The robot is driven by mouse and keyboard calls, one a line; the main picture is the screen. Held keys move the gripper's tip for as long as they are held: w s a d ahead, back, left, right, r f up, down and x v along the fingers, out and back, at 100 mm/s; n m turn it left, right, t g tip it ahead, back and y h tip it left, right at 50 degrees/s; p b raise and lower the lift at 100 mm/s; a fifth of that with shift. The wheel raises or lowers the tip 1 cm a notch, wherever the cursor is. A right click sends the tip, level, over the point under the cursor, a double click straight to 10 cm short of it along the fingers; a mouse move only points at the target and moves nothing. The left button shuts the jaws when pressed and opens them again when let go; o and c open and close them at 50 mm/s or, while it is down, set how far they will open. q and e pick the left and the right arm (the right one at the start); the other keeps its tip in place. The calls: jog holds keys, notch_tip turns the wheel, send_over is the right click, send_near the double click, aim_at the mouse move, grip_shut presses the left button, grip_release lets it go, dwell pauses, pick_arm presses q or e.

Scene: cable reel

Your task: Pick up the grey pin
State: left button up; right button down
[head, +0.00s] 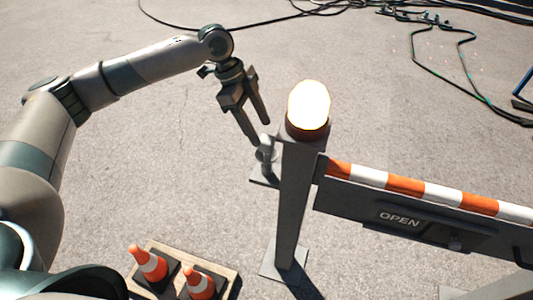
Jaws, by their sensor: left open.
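The grey pin (266,155) stands on a small dark ledge (262,180) at the left side of a grey post. It looks upright, with a rounded, ring-like top; its lower part is small and hard to make out. My left gripper (260,132) comes down from above with its two dark fingers apart. The fingertips are just above or beside the top of the pin; I cannot tell whether they touch it. Nothing shows held between the fingers. My right gripper is not in view.
The grey post (295,195) with a lit lamp (309,105) stands right of the pin. A barrier with an "OPEN" sign (400,218) extends right. Two orange cones (148,262) stand on a wooden board (225,273) below. Black cables (440,75) lie at the back right.

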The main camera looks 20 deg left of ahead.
aim_at(266, 138)
pick_arm(q)
jog(key=shift+d+f, duration=0.1)
jog(key=shift+f, duration=0.05)
jog(key=shift+d+f+p, duration=0.35)
jog(key=shift+f+p, duration=0.1)
jog(key=shift+p, duration=0.05)
jog(key=p+x, duration=0.1)
jog(key=x, duration=0.2)
jog(key=shift+d, duration=0.1)
jog(key=shift+d+f, duration=0.1)
jog(key=shift+f, duration=0.4)
grip_shut()
